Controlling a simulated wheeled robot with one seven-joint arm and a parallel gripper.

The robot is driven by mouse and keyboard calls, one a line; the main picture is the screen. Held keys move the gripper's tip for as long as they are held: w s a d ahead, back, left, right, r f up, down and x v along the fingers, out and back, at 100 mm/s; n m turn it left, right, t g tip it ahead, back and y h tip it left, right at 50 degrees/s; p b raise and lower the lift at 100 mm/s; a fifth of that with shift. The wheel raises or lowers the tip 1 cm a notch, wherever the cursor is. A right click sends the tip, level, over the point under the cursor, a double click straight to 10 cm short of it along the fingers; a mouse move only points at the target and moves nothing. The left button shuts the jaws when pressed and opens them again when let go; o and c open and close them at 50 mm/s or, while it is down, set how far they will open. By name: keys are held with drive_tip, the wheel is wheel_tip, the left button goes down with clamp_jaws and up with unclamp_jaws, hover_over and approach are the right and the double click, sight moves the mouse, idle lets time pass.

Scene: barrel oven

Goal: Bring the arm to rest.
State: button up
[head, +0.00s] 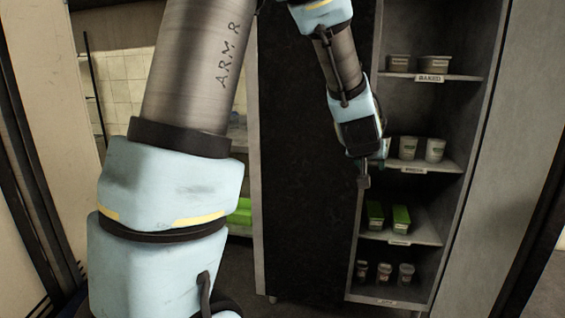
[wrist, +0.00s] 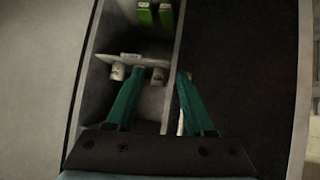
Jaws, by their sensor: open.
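My arm stretches from the left of the head view up and over to the cabinet. My gripper (head: 364,176) hangs in front of the cabinet's open shelves, near the white cups' shelf. In the wrist view my gripper (wrist: 160,72) shows two green fingers spread apart with nothing between them. The dark upright edge of the cabinet (wrist: 176,60) lies beyond the right finger. I cannot tell whether the gripper touches the cabinet.
The cabinet's shelves hold brown tubs (head: 434,63), white cups (head: 435,150), green boxes (head: 401,216) and small jars (head: 406,273). A dark panel (head: 310,150) stands left of the shelves. A grey wall (head: 500,180) stands at the right.

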drive_tip(key=s+a+f+n+g+y, duration=0.1)
drive_tip(key=s+a, duration=0.4)
drive_tip(key=a, duration=0.5)
drive_tip(key=s+a+f+n+g+y, duration=0.1)
drive_tip(key=s+a+f+g, duration=0.3)
drive_tip(key=a, duration=0.6)
drive_tip(key=s+a+f+n+g+y, duration=0.1)
drive_tip(key=s+a+f+g+y, duration=0.1)
drive_tip(key=s+a, duration=0.4)
drive_tip(key=a+f+y, duration=0.1)
drive_tip(key=a+f, duration=0.1)
drive_tip(key=a, duration=0.2)
drive_tip(key=shift+s+a+n+g, duration=0.25)
drive_tip(key=shift+a+n+g, duration=0.05)
drive_tip(key=shift+a, duration=0.1)
drive_tip(key=shift+d, duration=0.1)
